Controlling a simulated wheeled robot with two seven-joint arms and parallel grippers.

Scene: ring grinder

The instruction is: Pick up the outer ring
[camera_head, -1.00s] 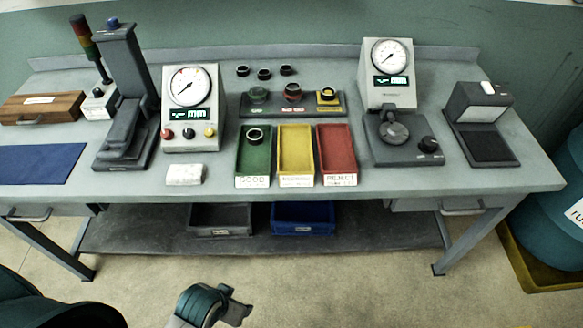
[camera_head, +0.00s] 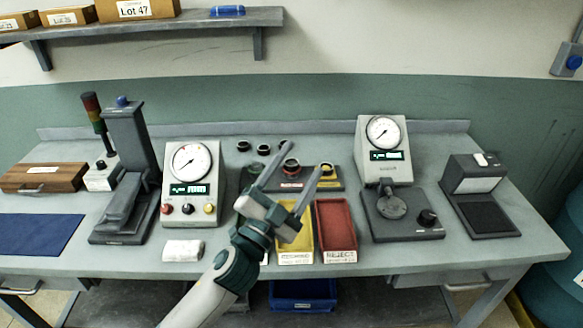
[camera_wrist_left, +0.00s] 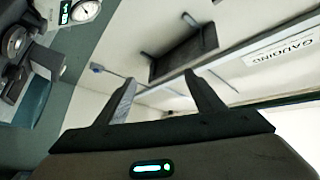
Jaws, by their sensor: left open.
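Three dark rings stand in a row at the back of the bench: a left one (camera_head: 243,146), a middle one (camera_head: 263,149) and a right one (camera_head: 284,146). A grey stand (camera_head: 334,184) in front of them holds a ring at a red mark (camera_head: 291,166) and a ring at a yellow mark (camera_head: 326,168). I cannot tell which is the outer ring. My left gripper (camera_head: 299,159) is open and empty, raised above the bench over the bins, fingers pointing up and to the right. Its open fingers also show in the left wrist view (camera_wrist_left: 160,80). My arm hides most of the green bin.
The yellow bin (camera_head: 299,248) and red bin (camera_head: 336,228) stand at the front middle. A dial gauge (camera_head: 192,180) stands left, another (camera_head: 383,150) right, with a press (camera_head: 125,170) at far left. A white block (camera_head: 183,250) lies near the front edge.

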